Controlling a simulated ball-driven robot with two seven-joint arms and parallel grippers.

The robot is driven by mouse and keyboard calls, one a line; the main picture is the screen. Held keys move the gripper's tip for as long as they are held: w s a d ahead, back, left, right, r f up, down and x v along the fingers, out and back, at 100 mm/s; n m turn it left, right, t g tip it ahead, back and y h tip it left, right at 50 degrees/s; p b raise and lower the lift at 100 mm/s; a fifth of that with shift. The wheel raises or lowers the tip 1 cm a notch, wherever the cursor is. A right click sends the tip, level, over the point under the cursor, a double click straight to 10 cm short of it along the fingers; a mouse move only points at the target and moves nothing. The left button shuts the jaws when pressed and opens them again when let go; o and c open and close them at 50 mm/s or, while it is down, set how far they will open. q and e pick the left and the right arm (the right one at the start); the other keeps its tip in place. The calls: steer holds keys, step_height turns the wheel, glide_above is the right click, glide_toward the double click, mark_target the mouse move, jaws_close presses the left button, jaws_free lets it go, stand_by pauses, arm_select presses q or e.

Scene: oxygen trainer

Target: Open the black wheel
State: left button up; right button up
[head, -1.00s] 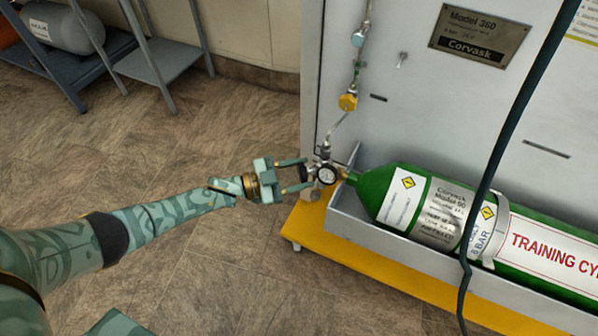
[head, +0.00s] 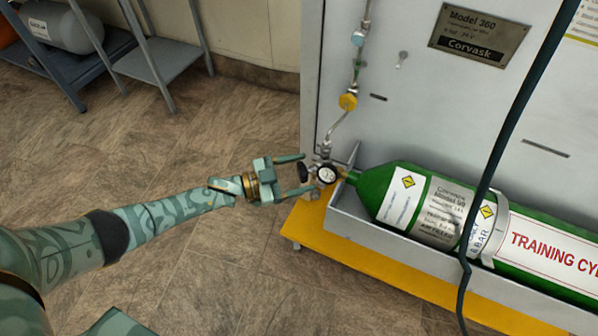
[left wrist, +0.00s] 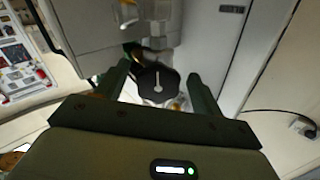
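The black wheel (head: 303,173) is at the left end of the valve on the green cylinder (head: 373,187), beside a round gauge (head: 327,175). In the left wrist view the wheel (left wrist: 158,82) faces the camera, dark with a pale pointer-like mark at its middle. My left gripper (head: 305,173) is open, with one finger on each side of the wheel. My right gripper is not in view.
The cylinder lies in a grey tray (head: 352,225) above a yellow base (head: 380,266). A grey panel (head: 420,110) with piping and a yellow fitting (head: 348,102) stands behind. A dark hose (head: 500,130) hangs at the right.

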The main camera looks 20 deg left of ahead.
arm_select(q)
steer(key=shift+s+a, duration=0.2)
steer(key=v, duration=1.5)
steer(key=shift+s+a+p, duration=0.2)
steer(key=shift+a+p, duration=0.1)
steer(key=shift+p, duration=0.1)
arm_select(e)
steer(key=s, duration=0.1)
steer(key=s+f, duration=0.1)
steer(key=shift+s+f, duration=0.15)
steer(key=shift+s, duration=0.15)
